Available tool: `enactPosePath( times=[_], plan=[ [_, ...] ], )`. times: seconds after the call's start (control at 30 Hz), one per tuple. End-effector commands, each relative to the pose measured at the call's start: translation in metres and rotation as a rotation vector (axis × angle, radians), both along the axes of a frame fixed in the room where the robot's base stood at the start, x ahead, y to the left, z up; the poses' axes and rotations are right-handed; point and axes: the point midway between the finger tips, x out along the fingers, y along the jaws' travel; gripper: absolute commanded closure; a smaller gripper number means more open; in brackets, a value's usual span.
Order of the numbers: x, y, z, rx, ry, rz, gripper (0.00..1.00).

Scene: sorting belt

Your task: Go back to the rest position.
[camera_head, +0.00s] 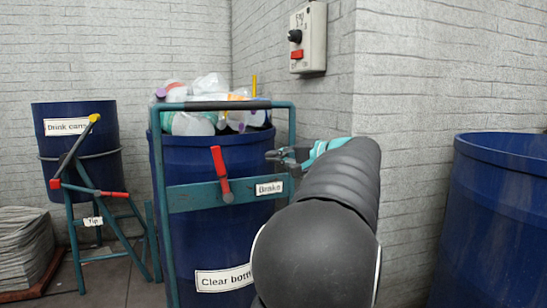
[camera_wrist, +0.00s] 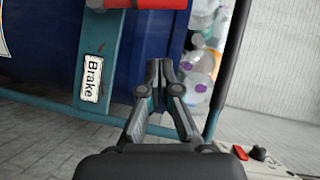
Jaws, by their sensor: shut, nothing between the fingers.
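My gripper (camera_head: 272,156) is shut and empty. In the head view it is in front of the right side of the blue barrel marked "Clear bott…" (camera_head: 185,240), close to the "Brake" label (camera_head: 269,188). In the wrist view the fingertips (camera_wrist: 159,70) are together, with the "Brake" plate (camera_wrist: 93,77) to their left and the blue barrel behind. I cannot tell whether the fingers touch the trolley frame. My dark arm hides the barrel's lower right part.
The barrel's teal trolley frame (camera_head: 291,125) carries a red brake lever (camera_head: 221,175). Clear bottles (camera_head: 205,92) heap above the rim. A "Drink cans" barrel (camera_head: 75,150) stands left on a tipping stand. Another blue barrel (camera_head: 500,220) is right. A control box (camera_head: 308,40) hangs on the wall.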

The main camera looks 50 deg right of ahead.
Motion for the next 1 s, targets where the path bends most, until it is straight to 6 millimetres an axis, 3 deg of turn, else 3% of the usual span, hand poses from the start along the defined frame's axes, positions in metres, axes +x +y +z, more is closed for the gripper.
enactPosePath(
  times=[0.33, 0.47, 0.57, 0.73, 0.87, 1.0],
  plan=[
    [0.001, 0.0, 0.0, 0.0, 0.001, 0.001, 1.0],
    [0.012, 0.017, -0.004, 0.0, 0.032, 0.024, 1.0],
    [0.033, 0.053, -0.016, -0.002, 0.103, 0.074, 1.0],
    [0.065, 0.148, -0.052, -0.039, 0.29, 0.198, 1.0],
    [0.07, 0.22, -0.083, -0.096, 0.433, 0.296, 1.0],
    [0.059, 0.289, -0.115, -0.19, 0.572, 0.397, 1.0]
  ],
)
